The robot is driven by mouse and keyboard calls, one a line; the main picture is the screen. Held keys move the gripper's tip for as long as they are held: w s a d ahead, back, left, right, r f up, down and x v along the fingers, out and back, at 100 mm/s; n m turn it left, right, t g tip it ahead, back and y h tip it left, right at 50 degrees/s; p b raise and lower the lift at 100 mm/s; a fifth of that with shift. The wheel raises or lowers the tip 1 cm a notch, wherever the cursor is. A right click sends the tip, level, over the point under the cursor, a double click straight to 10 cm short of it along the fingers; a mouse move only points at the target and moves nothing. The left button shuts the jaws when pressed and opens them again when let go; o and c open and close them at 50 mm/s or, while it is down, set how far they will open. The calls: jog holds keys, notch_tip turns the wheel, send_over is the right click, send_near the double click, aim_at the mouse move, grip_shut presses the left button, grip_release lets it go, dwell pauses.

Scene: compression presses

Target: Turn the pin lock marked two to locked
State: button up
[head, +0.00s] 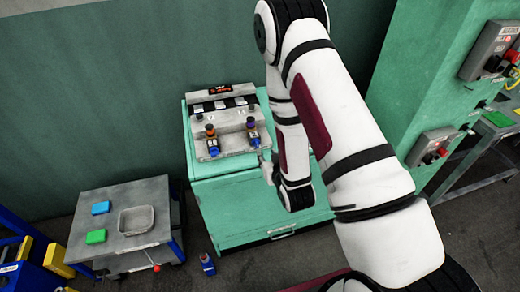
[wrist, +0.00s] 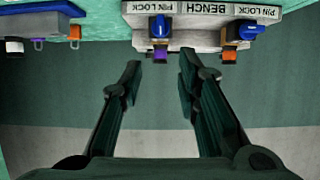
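The press panel (head: 222,118) stands on a green bench. Two pin locks with blue handles sit on its front: one with an orange part (head: 213,147) on the left and one with a purple part (head: 253,138) on the right. In the upside-down wrist view, the purple-part lock (wrist: 160,27) is at top centre and the orange-part lock (wrist: 243,30) is at top right. The words PIN LOCK show, but I cannot read a number two. My gripper (wrist: 160,75) is open and empty, its fingertips apart from the purple-part lock. Nothing is between the fingers.
A grey table (head: 125,218) at left holds a tray (head: 137,220) and blue and green blocks. A blue object (head: 207,264) is on the floor. Grey control boxes (head: 432,147) are on the green column at right. My arm hides part of the bench's right side.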

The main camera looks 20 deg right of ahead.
aim_at(257, 144)
jog(key=x, duration=0.8)
jog(key=b+x, duration=0.1)
jog(key=x, duration=0.4)
jog(key=shift+s+f, duration=0.15)
jog(key=shift+f, duration=0.25)
grip_shut()
